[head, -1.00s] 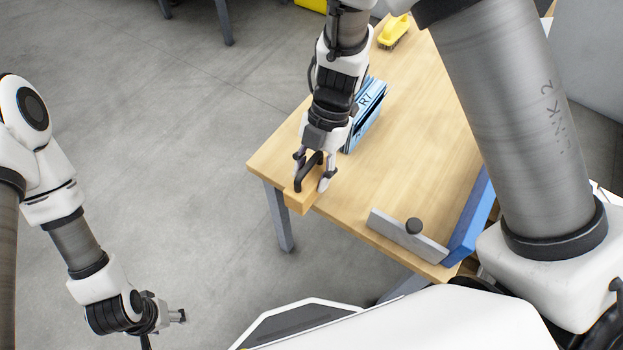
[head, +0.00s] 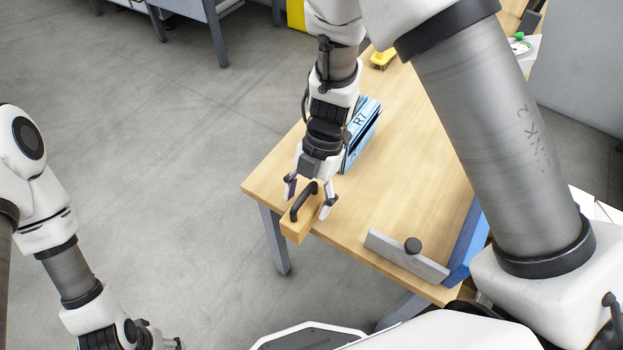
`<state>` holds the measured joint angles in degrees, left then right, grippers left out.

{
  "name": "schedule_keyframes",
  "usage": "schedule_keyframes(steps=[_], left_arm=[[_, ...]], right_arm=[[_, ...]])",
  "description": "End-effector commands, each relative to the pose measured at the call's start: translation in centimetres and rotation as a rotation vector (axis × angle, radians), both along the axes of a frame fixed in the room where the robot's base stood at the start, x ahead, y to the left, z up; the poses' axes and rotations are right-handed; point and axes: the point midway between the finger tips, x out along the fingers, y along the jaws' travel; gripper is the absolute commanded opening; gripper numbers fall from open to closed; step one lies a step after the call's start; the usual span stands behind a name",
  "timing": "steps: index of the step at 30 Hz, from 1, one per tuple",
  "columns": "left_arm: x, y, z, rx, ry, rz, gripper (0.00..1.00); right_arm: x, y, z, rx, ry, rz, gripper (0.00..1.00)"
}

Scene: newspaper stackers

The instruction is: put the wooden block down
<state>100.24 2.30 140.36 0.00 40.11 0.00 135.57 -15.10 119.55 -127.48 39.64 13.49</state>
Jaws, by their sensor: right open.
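The wooden block (head: 296,228) has a black handle on top and sits at the near left edge of the wooden table, its near end at or slightly past the edge. My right gripper (head: 308,203) is open, with one finger on each side of the block and handle. A gap shows between the fingers and the block. My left gripper (head: 172,343) is over the floor at the bottom left, cut by the frame edge, and its jaws do not show clearly.
A blue item marked R7 (head: 360,135) stands on the table (head: 405,150) just behind my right gripper. A grey plate with a black knob (head: 405,257) and a blue bar (head: 468,245) are at the near right. A yellow brush (head: 382,59) lies farther back. The table's middle is clear.

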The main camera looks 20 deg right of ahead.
Motion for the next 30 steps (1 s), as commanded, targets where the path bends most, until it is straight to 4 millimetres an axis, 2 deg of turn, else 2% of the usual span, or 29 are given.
schedule_keyframes(steps=[9, 13, 17, 30], left_arm=[[0.0, 0.0, 3.1, 0.000, -0.001, 0.000, 0.60], [0.0, 0.0, 3.7, 0.000, 0.000, 0.000, 0.60], [0.0, 0.0, 3.8, 0.000, 0.000, 0.000, 0.60], [0.0, 0.0, 3.7, 0.000, 0.000, 0.000, 0.60]], right_arm=[[1.9, -2.3, 7.6, 0.004, -0.005, 0.000, 0.71], [2.5, -3.1, 9.8, 0.003, -0.004, 0.000, 0.71], [2.7, -3.4, 10.6, 0.001, -0.001, 0.001, 0.71], [2.7, -3.5, 10.6, 0.000, 0.000, 0.000, 0.71]])
